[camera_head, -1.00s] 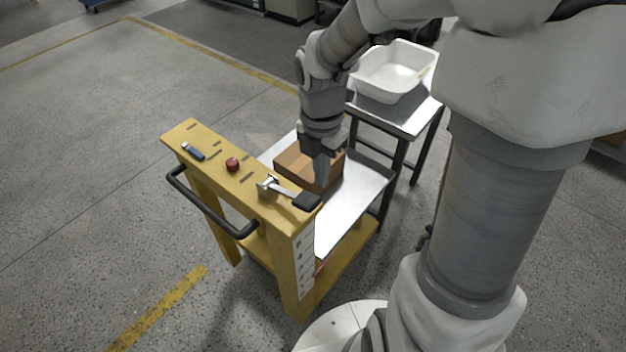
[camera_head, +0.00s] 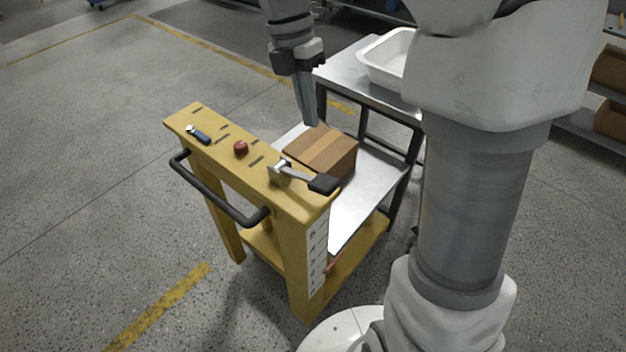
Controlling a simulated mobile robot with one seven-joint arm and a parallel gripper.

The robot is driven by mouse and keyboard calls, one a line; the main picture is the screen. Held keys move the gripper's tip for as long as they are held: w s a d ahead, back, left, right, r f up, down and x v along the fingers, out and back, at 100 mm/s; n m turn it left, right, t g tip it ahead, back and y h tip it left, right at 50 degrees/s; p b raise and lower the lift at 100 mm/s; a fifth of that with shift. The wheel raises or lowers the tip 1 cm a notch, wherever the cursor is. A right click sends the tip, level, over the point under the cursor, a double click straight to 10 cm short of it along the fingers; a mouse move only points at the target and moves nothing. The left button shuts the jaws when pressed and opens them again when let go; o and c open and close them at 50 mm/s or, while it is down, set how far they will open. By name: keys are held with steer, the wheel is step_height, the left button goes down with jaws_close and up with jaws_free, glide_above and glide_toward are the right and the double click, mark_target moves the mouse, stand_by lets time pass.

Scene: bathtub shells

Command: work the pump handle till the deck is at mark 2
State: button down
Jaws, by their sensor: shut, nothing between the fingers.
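The yellow lift cart (camera_head: 291,217) stands in front of me. Its pump handle (camera_head: 304,177), a metal lever with a black grip, lies across the right end of the top beam. The metal deck (camera_head: 362,200) sits below the beam and carries a cardboard box (camera_head: 322,149). A white scale strip (camera_head: 317,258) with marks runs down the cart's right post; its figures are too small to read surely. My gripper (camera_head: 312,123) is shut and empty, pointing down just above and behind the box's far left corner, apart from the handle.
A red knob (camera_head: 241,148) and a blue-handled lever (camera_head: 199,134) are on the beam. A black push bar (camera_head: 218,197) juts out in front. A metal table (camera_head: 340,75) with a white tub (camera_head: 388,62) stands behind the deck. The floor at left is clear.

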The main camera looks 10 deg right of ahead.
mark_target(324, 182)
steer(key=shift+w+a+r+b, duration=0.15)
steer(key=shift+a+r+b, duration=0.2)
steer(key=shift+r, duration=0.3)
steer(key=b+x, duration=0.2)
steer(key=x, duration=1.2)
steer(key=shift+s+d, duration=0.2)
